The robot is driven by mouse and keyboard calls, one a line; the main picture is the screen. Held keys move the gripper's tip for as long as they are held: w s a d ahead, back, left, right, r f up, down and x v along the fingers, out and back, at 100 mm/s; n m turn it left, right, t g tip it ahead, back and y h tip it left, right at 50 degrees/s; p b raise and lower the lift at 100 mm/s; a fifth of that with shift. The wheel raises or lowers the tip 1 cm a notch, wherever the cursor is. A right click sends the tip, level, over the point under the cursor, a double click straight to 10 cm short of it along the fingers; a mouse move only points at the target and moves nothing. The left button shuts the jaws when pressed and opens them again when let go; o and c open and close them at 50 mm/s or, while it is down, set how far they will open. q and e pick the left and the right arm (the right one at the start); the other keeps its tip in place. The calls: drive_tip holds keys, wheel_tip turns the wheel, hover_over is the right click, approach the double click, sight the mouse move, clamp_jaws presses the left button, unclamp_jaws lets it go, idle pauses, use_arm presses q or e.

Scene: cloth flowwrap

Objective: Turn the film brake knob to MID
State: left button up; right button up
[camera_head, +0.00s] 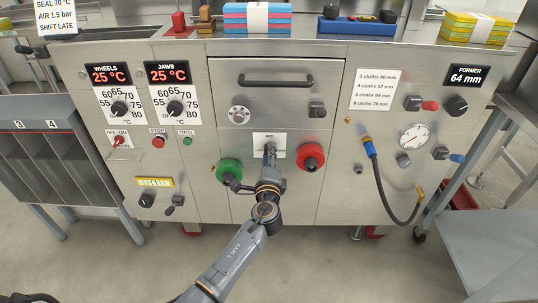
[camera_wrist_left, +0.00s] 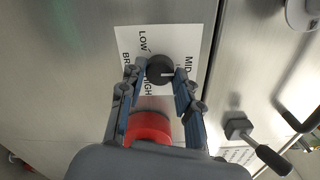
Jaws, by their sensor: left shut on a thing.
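The film brake knob is a small black round knob (camera_wrist_left: 160,69) with a white pointer line, on a white label plate (camera_wrist_left: 130,39). In the left wrist view LOW is at the plate's upper left, MID at its right and HIGH at its lower side, partly covered. The pointer line appears to point right, toward the MID side. My left gripper (camera_wrist_left: 157,74) is shut on the knob, one finger on each side. In the head view the plate (camera_head: 279,139) shows behind my left gripper (camera_head: 269,151), which hides most of the knob. My right gripper is not in view.
A green knob (camera_head: 229,170) and a red knob (camera_head: 311,157) flank the plate closely. A drawer handle (camera_head: 275,80) is above it. A hose (camera_head: 386,186) hangs at the right. Cloth stacks (camera_head: 257,18) lie on the top. The floor in front is clear.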

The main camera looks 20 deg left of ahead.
use_arm(q)
drive_tip(key=o, duration=1.2)
drive_tip(key=shift+c, duration=0.2)
drive_tip(key=v, duration=1.2)
